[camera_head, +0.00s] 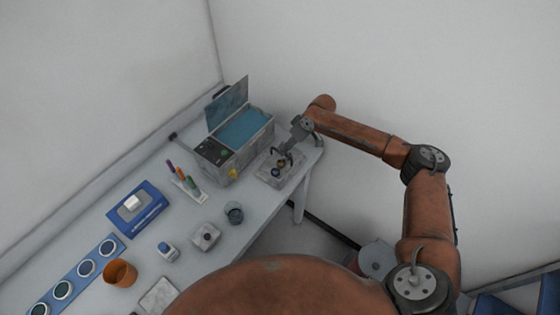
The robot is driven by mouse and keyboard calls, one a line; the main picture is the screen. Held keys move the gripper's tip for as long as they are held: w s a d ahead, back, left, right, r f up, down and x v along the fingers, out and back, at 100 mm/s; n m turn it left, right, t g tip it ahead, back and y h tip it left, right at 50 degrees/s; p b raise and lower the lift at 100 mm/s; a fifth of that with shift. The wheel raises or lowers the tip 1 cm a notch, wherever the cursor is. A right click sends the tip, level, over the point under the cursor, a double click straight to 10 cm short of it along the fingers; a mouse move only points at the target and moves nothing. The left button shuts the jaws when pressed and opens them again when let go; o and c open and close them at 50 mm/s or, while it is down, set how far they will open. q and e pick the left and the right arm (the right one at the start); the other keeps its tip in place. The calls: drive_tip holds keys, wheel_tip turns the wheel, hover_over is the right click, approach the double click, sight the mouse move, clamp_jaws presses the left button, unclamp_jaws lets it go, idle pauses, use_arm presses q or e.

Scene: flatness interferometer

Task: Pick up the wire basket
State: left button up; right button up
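What looks like the wire basket (272,176) is a shallow grey holder at the right end of the bench, with small round dark and yellowish pieces in it. Its mesh is too small to make out. My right gripper (282,155) reaches down from the upper right, just over it. Its two dark fingers look spread apart, with a gap between them. Whether they touch the basket, I cannot tell. My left gripper is not in view.
A grey bath with blue liquid (243,129) and a raised lid (227,103) stands close left of the basket. Along the bench (262,206) are colored pens (184,178), a blue tray (150,222), a dark cup (234,212), a bottle (168,252) and an orange cup (120,273).

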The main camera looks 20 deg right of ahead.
drive_tip(key=shift+s+a+f, duration=0.1)
drive_tip(key=shift+f, duration=0.25)
drive_tip(key=x, duration=0.3)
drive_tip(key=shift+w+f+p, duration=0.1)
drive_tip(key=shift+w+p, duration=0.2)
drive_tip(key=shift+a+f, duration=0.2)
drive_tip(key=shift+f, duration=0.35)
drive_tip(key=shift+w+f, duration=0.1)
drive_tip(key=shift+w, duration=0.05)
drive_tip(key=shift+c, duration=1.1)
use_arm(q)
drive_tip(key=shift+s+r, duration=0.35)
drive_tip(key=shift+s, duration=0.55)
use_arm(e)
clamp_jaws()
